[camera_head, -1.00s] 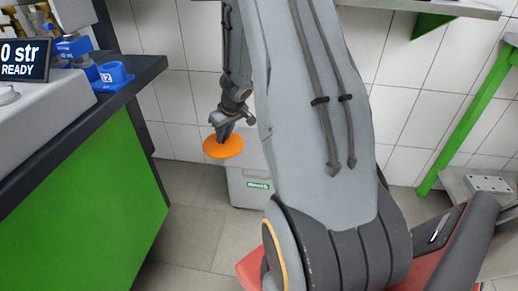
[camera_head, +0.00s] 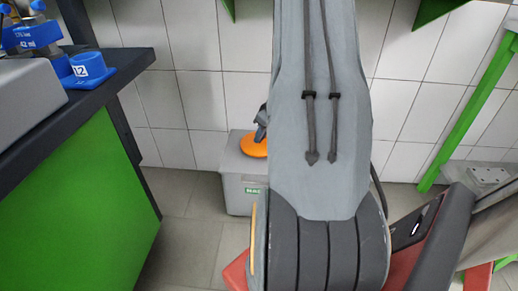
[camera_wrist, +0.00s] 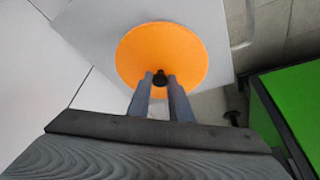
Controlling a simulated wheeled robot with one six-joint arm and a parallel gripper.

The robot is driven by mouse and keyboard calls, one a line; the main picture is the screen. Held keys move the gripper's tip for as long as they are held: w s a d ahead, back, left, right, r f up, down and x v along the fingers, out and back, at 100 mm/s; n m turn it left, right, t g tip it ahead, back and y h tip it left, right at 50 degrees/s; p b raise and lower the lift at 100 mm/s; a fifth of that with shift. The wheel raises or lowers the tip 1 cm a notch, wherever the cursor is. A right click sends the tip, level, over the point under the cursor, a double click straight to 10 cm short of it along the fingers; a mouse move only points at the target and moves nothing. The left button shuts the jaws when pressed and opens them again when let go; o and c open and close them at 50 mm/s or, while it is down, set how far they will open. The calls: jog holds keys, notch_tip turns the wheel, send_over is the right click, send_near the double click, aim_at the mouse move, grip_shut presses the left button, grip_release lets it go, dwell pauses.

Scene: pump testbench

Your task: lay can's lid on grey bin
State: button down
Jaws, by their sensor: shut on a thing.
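The can's lid is an orange disc (camera_head: 253,146) with a small dark knob, partly hidden behind my arm in the head view. In the wrist view the lid (camera_wrist: 162,52) lies flat-on below my gripper (camera_wrist: 160,80), whose two fingers are shut on its knob. In the wrist view the lid overlaps the bin's light grey top (camera_wrist: 105,30). Whether the lid touches the bin top I cannot tell.
A green-sided bench (camera_head: 75,195) with a dark top stands at the left, with blue fixtures (camera_head: 88,70) on it. White tiled wall is behind the bin. A green-legged table (camera_head: 478,125) is at the right. Floor is clear between bench and bin.

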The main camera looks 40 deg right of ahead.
aim_at(261, 143)
jog(key=shift+f+b, duration=1.4)
jog(key=shift+f, duration=0.7)
jog(key=shift+f, duration=0.15)
jog(key=c, duration=1.6)
grip_release()
jog(key=p+v, duration=0.7)
jog(key=v, duration=0.5)
jog(key=shift+a+p, duration=0.1)
jog(key=shift+p, duration=0.25)
